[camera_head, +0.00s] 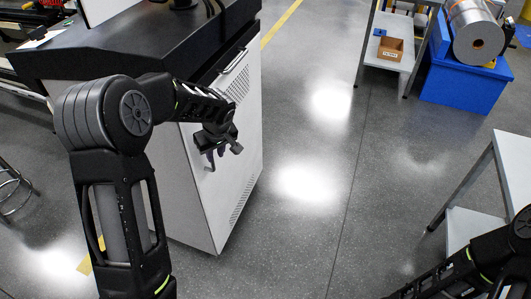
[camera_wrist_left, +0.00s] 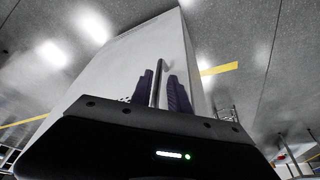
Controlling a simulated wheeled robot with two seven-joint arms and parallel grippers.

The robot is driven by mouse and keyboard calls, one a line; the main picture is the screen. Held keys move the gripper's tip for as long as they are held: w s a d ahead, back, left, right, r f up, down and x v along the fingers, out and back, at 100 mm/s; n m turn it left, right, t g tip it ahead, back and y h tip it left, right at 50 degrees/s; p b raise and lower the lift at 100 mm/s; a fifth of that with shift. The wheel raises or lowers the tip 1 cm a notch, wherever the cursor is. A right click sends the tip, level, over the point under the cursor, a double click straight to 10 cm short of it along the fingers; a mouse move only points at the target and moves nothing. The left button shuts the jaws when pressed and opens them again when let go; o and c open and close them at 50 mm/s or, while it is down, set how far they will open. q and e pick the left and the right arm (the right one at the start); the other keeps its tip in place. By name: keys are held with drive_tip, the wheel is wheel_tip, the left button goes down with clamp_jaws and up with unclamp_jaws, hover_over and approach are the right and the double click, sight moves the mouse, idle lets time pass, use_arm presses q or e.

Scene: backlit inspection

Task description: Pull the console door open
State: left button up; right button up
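The console (camera_head: 205,195) stands at left of centre in the head view, a pale cabinet with a black top. Its door (camera_head: 240,125) has vent slots and a thin bar along its upper edge; it looks shut. My left gripper (camera_head: 215,158) is at the console's near face, low beside the vents. In the left wrist view, a slim upright grey bar (camera_wrist_left: 156,75), seemingly a handle, stands between the two purple fingers (camera_wrist_left: 163,95). A gap shows at its right side, so the fingers look open around it. My right arm shows at lower right, but its gripper is out of view.
A grey table (camera_head: 515,165) stands at right. A shelf (camera_head: 390,55) with a small cardboard box (camera_head: 390,48) and a blue crate (camera_head: 460,85) under a large roll (camera_head: 475,35) are at the back right. The floor right of the console is clear.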

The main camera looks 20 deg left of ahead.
use_arm(q)
drive_tip(key=shift+w+a+r+n+y, duration=0.15)
drive_tip(key=shift+w+a+r+n, duration=0.15)
drive_tip(key=shift+r, duration=0.25)
drive_tip(key=shift+w+a+r+n+y, duration=0.1)
drive_tip(key=shift+w+a+r+y, duration=0.05)
drive_tip(key=shift+a+r, duration=0.3)
drive_tip(key=shift+d, duration=0.15)
drive_tip(key=p, duration=0.1)
hover_over(214, 168)
drive_tip(key=shift+w+a+f, duration=0.15)
drive_tip(key=shift+f, duration=1.65)
drive_tip(key=shift+w+a+f, duration=0.1)
drive_tip(key=shift+f, duration=1.7)
clamp_jaws()
